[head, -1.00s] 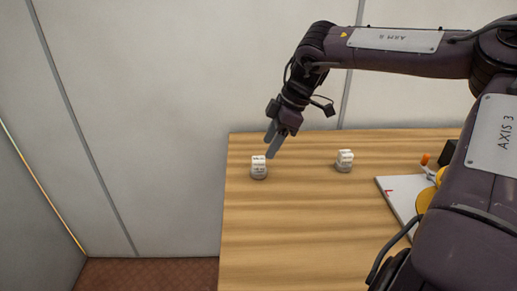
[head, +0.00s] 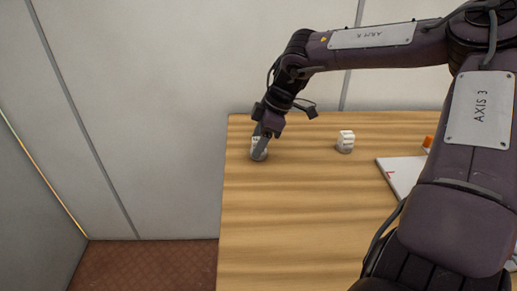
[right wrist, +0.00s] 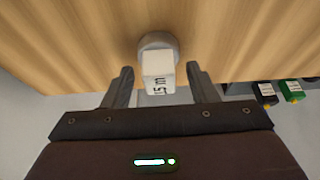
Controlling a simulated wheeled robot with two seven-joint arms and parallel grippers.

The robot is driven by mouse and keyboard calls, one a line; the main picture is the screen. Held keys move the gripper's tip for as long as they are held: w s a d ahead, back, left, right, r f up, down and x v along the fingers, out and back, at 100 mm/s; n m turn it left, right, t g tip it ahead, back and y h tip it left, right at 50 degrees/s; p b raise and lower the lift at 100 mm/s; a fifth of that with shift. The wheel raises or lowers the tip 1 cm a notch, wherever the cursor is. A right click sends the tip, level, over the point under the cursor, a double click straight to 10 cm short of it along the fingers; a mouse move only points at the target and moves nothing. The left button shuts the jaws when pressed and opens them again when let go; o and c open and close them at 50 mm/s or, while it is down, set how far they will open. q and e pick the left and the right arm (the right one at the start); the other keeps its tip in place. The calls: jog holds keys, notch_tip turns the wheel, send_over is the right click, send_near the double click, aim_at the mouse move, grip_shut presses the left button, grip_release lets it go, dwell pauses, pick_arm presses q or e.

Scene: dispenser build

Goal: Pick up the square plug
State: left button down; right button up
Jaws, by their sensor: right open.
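A white square-topped plug (right wrist: 158,72) with dark lettering stands on a round grey base (right wrist: 157,42) in the right wrist view. In the head view this plug (head: 254,143) is near the back left corner of the table, partly hidden by my right gripper (head: 260,151). The right gripper is open, with one finger on each side of the plug in the wrist view. Gaps show between the fingers and the plug there. My left gripper is not in view.
A second white piece on a grey base (head: 345,143) stands to the right on the wooden table (head: 290,220). A white board (head: 395,175) lies farther right, partly behind my arm. A black box (right wrist: 265,92) and a green box (right wrist: 290,90) show in the wrist view.

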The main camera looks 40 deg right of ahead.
jog(key=c, duration=0.9)
